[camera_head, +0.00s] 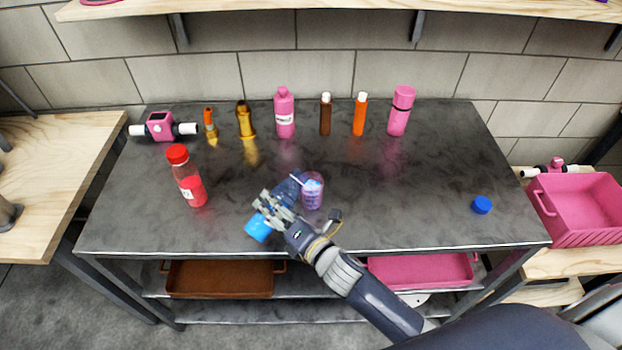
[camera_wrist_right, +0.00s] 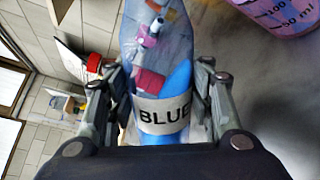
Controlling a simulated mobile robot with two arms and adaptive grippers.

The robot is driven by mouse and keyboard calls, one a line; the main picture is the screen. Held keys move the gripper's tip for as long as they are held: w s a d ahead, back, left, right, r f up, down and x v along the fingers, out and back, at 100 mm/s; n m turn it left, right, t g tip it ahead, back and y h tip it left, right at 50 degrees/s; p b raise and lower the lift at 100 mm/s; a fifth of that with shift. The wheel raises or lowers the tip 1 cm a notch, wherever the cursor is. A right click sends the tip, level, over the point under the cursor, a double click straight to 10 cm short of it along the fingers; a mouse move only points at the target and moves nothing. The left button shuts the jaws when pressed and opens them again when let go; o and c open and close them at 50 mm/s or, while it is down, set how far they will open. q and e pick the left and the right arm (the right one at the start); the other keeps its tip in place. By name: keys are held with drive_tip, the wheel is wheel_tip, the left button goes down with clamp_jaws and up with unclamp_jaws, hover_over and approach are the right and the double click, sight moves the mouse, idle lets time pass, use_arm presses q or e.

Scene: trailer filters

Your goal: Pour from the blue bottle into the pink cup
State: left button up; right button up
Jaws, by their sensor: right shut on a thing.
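My right gripper (camera_head: 275,209) is shut on the blue bottle (camera_head: 259,229), around its labelled middle. The bottle is tilted, its blue base toward the lower left and its clear upper part toward the pink cup. In the right wrist view the bottle (camera_wrist_right: 162,112) sits between both fingers, with a "BLUE" label and blue liquid inside. The translucent pink cup (camera_head: 313,192) stands upright on the dark table, just right of the gripper. The bottle's mouth appears close to the cup's rim; I cannot tell whether liquid is flowing. The cup's printed side (camera_wrist_right: 285,14) shows at the wrist view's upper right.
A blue cap (camera_head: 481,205) lies on the dark table (camera_head: 410,200) at right. A red-capped bottle (camera_head: 189,177) stands at left. Several bottles, including a pink one (camera_head: 284,115), line the back. A pink crate (camera_head: 580,232) sits at right. The table between cup and cap is clear.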

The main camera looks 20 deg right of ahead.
drive_tip(key=shift+s+a+r+m+p, duration=0.1)
drive_tip(key=shift+a+r+m+p, duration=0.15)
drive_tip(key=shift+r+m+p, duration=0.7)
idle(2.2)
drive_tip(key=shift+w+d+r+m+y+p, duration=0.1)
drive_tip(key=shift+d+r+m+y+p, duration=0.1)
drive_tip(key=shift+r+m+p, duration=0.35)
drive_tip(key=shift+w+d+r+m+y+p, duration=0.1)
drive_tip(key=shift+r+y+p, duration=0.15)
drive_tip(key=shift+p, duration=0.45)
idle(1.3)
drive_tip(key=shift+d+r+m+g+p, duration=0.1)
drive_tip(key=shift+r+m+g+p, duration=0.2)
drive_tip(key=shift+r+m+p, duration=0.5)
idle(1.0)
